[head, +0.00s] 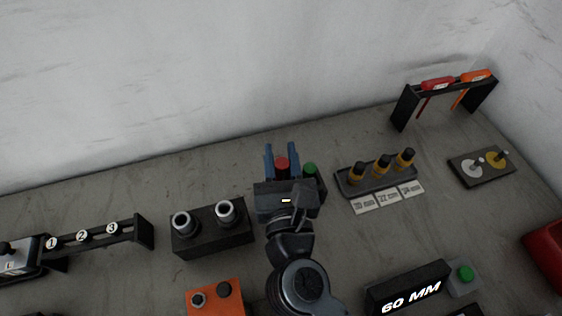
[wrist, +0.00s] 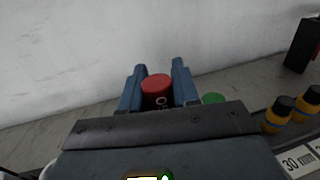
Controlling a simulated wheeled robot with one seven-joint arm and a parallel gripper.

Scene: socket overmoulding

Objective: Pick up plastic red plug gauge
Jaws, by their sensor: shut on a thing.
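The red plug gauge (head: 282,164) is a short red cylinder. In the wrist view the red gauge (wrist: 157,88) stands upright between the two blue fingers of my gripper (wrist: 156,90), with white marking on its side. In the head view my gripper (head: 276,163) reaches toward the wall, its fingers shut on the red gauge. The gauge's lower part is hidden behind the gripper body, so I cannot tell whether it still touches its holder. A green plug gauge (head: 309,169) stands just right of the gripper; its green top (wrist: 213,99) shows in the wrist view.
A tray (head: 347,190) of yellow-and-black bottles stands to the right, with labels in front. A black block (head: 212,241) with two metal sockets is to the left. A rack (head: 402,107) with red and orange tools is at the back right. The wall closes off the back.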

